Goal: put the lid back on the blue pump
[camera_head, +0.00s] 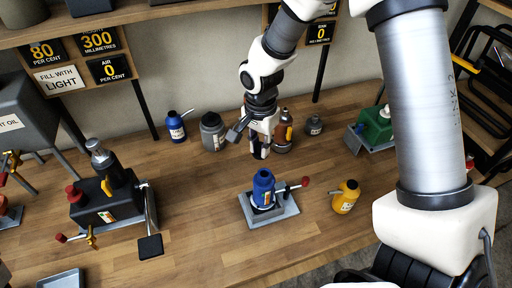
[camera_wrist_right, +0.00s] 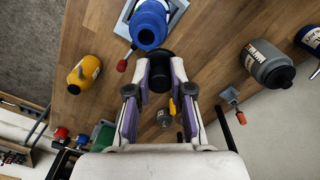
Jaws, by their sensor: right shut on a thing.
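The blue pump (camera_head: 263,187) stands upright on a grey metal stand (camera_head: 285,209) in the middle of the bench. In the right wrist view the blue pump (camera_wrist_right: 150,22) is at the top, its round top facing the camera. My right gripper (camera_head: 260,150) is above and behind the pump, pointing down and apart from it. In the wrist view its fingers are shut on a black round lid (camera_wrist_right: 160,78). The lid shows just below the pump's top there, with a visible offset. My left gripper is not in view.
A yellow bottle (camera_head: 345,197) stands right of the pump, past a red-knobbed lever (camera_head: 304,182). Behind are a grey bottle (camera_head: 213,132), a blue bottle (camera_head: 176,127), a brown bottle (camera_head: 285,130) and a green container (camera_head: 375,125). A black machine (camera_head: 105,200) stands left. Bench between is clear.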

